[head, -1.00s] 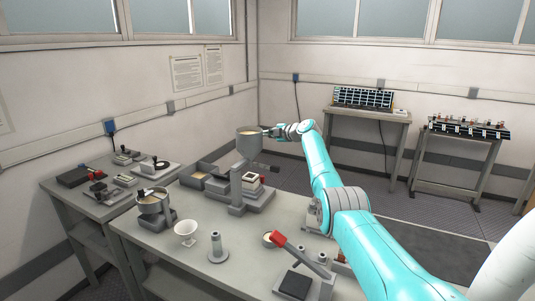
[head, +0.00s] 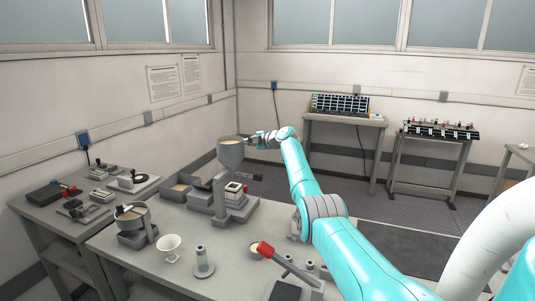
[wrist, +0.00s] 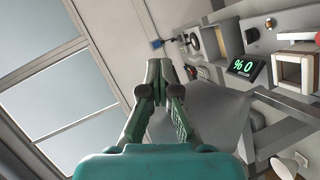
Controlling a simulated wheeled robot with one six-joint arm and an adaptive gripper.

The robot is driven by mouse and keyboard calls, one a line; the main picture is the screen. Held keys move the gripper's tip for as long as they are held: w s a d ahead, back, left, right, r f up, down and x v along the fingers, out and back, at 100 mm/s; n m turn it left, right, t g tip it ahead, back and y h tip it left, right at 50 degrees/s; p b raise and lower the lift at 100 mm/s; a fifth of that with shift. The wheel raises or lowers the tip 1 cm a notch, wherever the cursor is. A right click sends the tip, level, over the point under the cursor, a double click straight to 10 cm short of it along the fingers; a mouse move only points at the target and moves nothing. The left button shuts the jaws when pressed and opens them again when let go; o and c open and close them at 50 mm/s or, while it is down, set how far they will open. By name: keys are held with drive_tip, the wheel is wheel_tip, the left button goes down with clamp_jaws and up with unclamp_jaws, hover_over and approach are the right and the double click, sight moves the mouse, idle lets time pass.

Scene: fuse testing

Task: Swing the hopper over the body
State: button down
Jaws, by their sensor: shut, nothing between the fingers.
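The grey hopper (head: 231,156) is a funnel with pale granular fill, standing high on a grey post (head: 221,195) on the bench. My gripper (head: 252,139) is at the right side of its rim, with its fingers shut and empty; I cannot tell if they touch it. The small pale square body (head: 235,187) sits low on the stand's base, to the right of the post. In the wrist view the shut fingers (wrist: 161,68) are in front of the blurred grey hopper (wrist: 205,108), and the body (wrist: 294,70) is at the upper right.
A grey bin (head: 180,189) is left of the post. A pot (head: 132,217), a white cup (head: 169,246), a small grey post (head: 203,262) and a red-handled lever (head: 288,262) stand at the front. A lit green display (wrist: 245,67) is near the body.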

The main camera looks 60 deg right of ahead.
drive_tip(key=v, duration=1.2)
